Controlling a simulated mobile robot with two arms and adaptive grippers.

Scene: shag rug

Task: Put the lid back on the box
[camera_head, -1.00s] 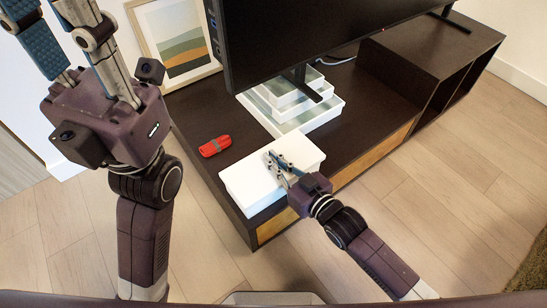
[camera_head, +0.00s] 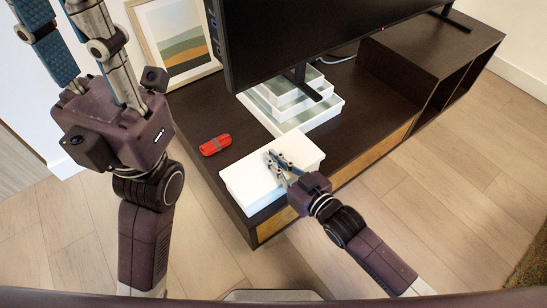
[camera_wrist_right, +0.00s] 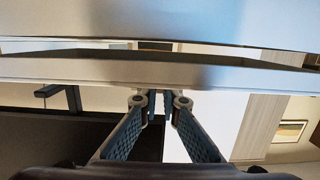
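The white box (camera_head: 250,190) stands at the near corner of the dark TV bench, a white lid-like panel (camera_head: 300,150) over it. In the right wrist view a white edge, apparently the lid's (camera_wrist_right: 70,72), crosses the picture, with a dark gap between it and a second pale surface (camera_wrist_right: 150,22). My right gripper (camera_head: 271,158) reaches over the white top, its fingers close together at the lid's edge and apparently shut on it. The fingertips are partly hidden there. My left gripper (camera_head: 62,28) is raised, empty, with fingers wide apart; its tips are cut off.
A red bundle (camera_head: 215,145) lies left of the box on the dark bench (camera_head: 190,105). Stacked white boxes (camera_head: 318,115) stand behind, under the television (camera_head: 330,40). A framed picture (camera_head: 178,38) leans at the back. Bare bench lies right of the box.

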